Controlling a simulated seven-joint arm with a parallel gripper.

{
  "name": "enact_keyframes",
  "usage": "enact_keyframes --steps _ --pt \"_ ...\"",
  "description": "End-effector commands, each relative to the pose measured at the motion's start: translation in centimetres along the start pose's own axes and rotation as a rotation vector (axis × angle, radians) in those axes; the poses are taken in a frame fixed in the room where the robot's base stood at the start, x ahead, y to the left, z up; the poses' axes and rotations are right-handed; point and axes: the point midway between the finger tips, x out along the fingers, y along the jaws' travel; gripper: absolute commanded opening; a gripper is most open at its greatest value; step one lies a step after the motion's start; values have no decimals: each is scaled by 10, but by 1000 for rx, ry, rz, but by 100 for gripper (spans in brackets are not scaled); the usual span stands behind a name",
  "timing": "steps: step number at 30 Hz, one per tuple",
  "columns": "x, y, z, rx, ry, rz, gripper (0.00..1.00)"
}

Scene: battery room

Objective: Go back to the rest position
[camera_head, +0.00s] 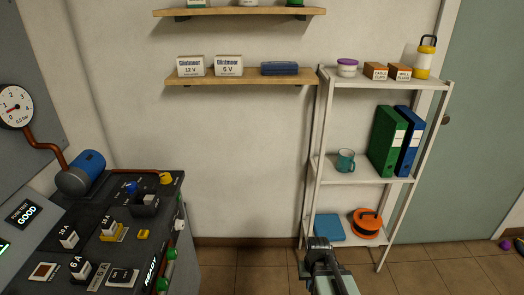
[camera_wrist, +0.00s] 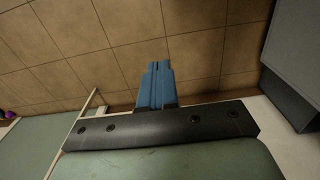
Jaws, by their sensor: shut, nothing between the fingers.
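My gripper (camera_wrist: 157,72) shows in the wrist view as two blue fingers pressed together, with nothing between them. A dark bar with several bolts lies behind the fingers. Beyond the fingertips is bare tiled floor. In the head view, part of my arm rises at the bottom, right of the centre, in front of the white shelf rack (camera_head: 416,181); I cannot make out the fingers there.
The control console (camera_head: 190,250) with switches stands at the left. The rack holds a teal mug (camera_head: 346,162), binders (camera_head: 383,140) and an orange reel (camera_head: 367,223). Wooden wall shelves (camera_head: 240,80) hang above. Floor (camera_head: 240,262) between console and rack is clear.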

Motion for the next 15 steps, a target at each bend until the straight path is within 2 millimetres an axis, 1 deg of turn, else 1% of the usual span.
enact_keyframes --steps 1,8,11,14,15 --pt "7 1 6 4 -15 -1 0" --pt "40 0 35 -1 -85 1 0" --pt "56 0 51 -1 -123 1 0" --pt "75 0 72 -2 -168 2 0" --pt "84 0 81 -2 -188 2 0"
